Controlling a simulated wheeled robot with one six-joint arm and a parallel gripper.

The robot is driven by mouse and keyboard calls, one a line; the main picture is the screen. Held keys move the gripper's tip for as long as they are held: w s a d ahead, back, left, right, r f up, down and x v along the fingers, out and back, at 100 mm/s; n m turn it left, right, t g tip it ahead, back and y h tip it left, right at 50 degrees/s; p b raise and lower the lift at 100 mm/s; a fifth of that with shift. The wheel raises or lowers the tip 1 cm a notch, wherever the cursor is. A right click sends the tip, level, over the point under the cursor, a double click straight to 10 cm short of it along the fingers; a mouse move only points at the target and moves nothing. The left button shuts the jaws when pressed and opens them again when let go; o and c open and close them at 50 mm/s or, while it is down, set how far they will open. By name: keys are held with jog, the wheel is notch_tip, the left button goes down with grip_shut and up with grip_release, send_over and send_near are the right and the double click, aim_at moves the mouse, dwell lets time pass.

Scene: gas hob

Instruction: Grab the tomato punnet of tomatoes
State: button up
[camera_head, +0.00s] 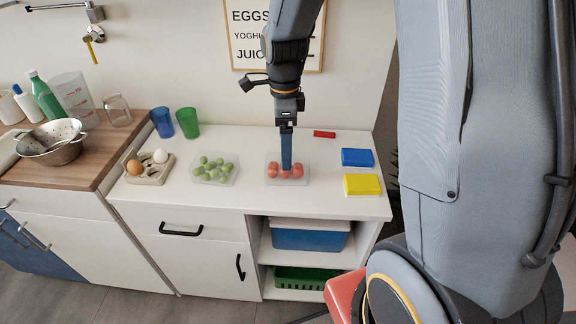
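The tomato punnet (273,181) is a clear, shallow tray on the white counter, right of centre. Several red tomatoes (297,172) lie in it. My gripper (286,167) points straight down over the punnet, with its blue fingers reaching among the tomatoes or just behind them. The fingers overlap in this view, so I cannot tell whether they are open or shut, or touching anything. They hide the far middle of the punnet.
A punnet of green fruit (214,170) sits to the left, beside an egg tray (148,169). Blue (357,157) and yellow (362,184) blocks lie to the right; a red block (324,134) lies behind. Bare counter (285,203) shows in front.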

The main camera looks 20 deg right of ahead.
jog(key=shift+w+f+m, duration=0.25)
jog(key=shift+m, duration=0.15)
jog(key=shift+d+f+p, duration=0.2)
jog(key=shift+f+p, duration=0.35)
jog(key=shift+f, duration=1.3)
jog(key=shift+d+f+p, duration=0.2)
jog(key=shift+f+p, duration=0.3)
jog(key=shift+f, duration=1.35)
jog(key=c, duration=1.3)
jog(key=shift+r, duration=0.1)
